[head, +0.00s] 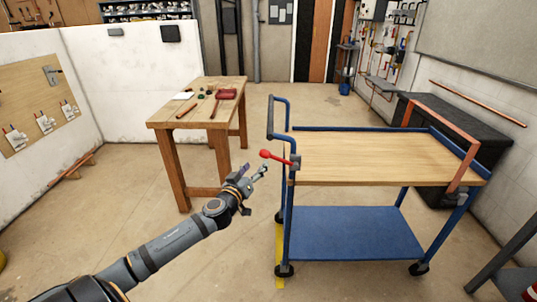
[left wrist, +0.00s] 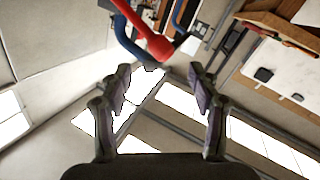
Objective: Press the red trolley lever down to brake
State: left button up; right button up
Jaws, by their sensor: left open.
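The red trolley lever (head: 277,157) sticks out to the left from a dark bracket on the trolley's near left post. Its round knob is at the free end, slightly higher than the bracket. The trolley (head: 372,154) has a blue frame, a wooden top and a blue lower shelf. My left gripper (head: 256,170) is open and empty, just below and left of the knob. In the left wrist view the red lever (left wrist: 149,33) comes in from the top. Its knob appears just beyond the open fingertips, between their lines. I see no contact. My right gripper is out of view.
A wooden workbench (head: 203,103) with small tools stands behind, to the left. The trolley's blue handle (head: 271,118) rises beside the lever. A black chest (head: 470,135) stands behind the trolley at right.

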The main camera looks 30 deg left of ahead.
aim_at(263, 156)
pick_arm(q)
jog(key=w+p, duration=0.1)
jog(key=w, duration=0.1)
jog(key=w+a+p, duration=0.1)
jog(key=w, duration=0.2)
jog(key=w+p, duration=0.1)
jog(key=w, duration=0.2)
jog(key=shift+a+r+p, duration=0.15)
jog(key=shift+a+p, duration=0.1)
jog(key=shift+p, duration=0.15)
jog(key=shift+w+a+f, duration=0.1)
jog(key=shift+w+f, duration=0.15)
jog(key=shift+w, duration=0.3)
grip_shut()
